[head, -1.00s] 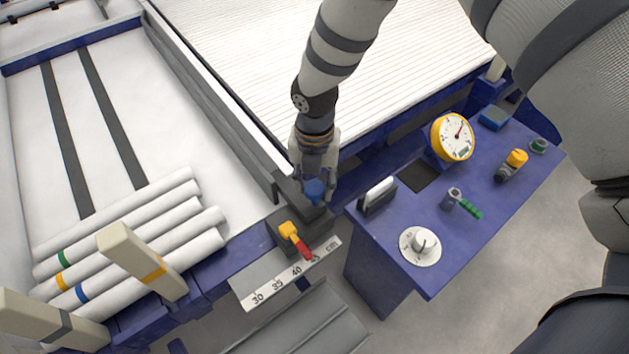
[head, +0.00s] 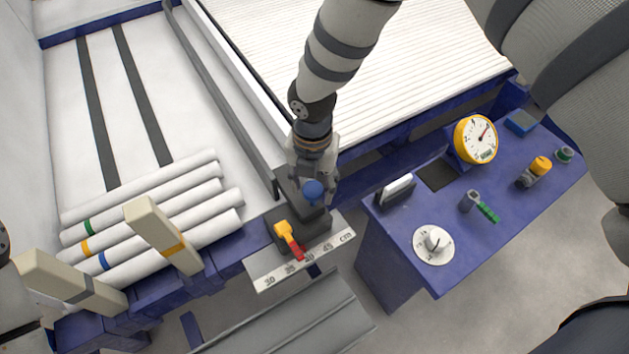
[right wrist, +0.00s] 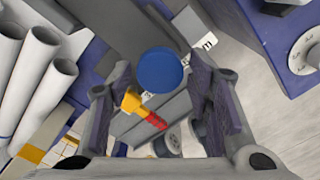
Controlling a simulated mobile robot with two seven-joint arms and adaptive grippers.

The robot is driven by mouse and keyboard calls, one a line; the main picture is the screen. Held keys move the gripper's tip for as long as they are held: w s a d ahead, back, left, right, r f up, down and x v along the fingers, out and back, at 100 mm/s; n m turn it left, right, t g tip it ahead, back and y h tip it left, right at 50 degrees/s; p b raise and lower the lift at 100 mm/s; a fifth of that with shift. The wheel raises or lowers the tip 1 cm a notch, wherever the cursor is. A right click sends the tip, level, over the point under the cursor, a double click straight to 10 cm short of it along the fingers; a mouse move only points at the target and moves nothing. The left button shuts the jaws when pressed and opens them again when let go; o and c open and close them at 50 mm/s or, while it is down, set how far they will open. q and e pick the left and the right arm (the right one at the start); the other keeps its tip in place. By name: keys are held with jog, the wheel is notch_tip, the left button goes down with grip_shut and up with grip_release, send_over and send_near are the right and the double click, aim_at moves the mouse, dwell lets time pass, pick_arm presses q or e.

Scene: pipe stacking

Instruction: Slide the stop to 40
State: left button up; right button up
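The stop (head: 287,228) is a dark block with a blue knob (head: 313,193), a yellow lever (head: 283,229) and a red pointer (head: 296,249). It sits at the white centimetre scale (head: 262,271). The red tip lies at the 40 mark, partly covering it, perhaps slightly toward 35. My right gripper (head: 315,182) is at the blue knob. In the right wrist view the knob (right wrist: 161,70) lies between the spread fingers, with visible gaps beside it; contact is unclear. My left gripper is not in view.
White pipes (head: 150,225) with coloured bands lie on the left, behind beige posts (head: 160,235). On the right a blue table (head: 415,218) carries a yellow gauge (head: 475,139), a white dial (head: 434,244) and small tools. A grey trough (head: 290,318) lies below the scale.

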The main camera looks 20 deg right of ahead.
notch_tip(320, 180, up, 12)
dwell(0.6)
jog(key=s+f+m+g+y+p, duration=0.1)
jog(key=s+f+m, duration=0.4)
jog(key=s+m, duration=0.25)
jog(key=s+d+f+m+p, duration=0.1)
jog(key=s+f+m, duration=0.4)
jog(key=s, duration=0.4)
jog(key=s+f+m+g+y+p, duration=0.15)
jog(key=s+f+m, duration=0.25)
jog(key=s+m, duration=0.4)
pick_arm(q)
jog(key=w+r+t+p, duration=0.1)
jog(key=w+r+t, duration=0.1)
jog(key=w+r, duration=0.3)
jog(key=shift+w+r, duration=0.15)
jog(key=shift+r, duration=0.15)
pick_arm(e)
jog(key=s+d+m+h, duration=0.2)
jog(key=s+d+m, duration=0.3)
jog(key=s+m, duration=0.3)
jog(key=s, duration=0.4)
jog(key=shift+d+r+m, duration=0.3)
jog(key=shift+m, duration=0.05)
jog(key=shift+h, duration=0.25)
jog(key=shift+c, duration=0.2)
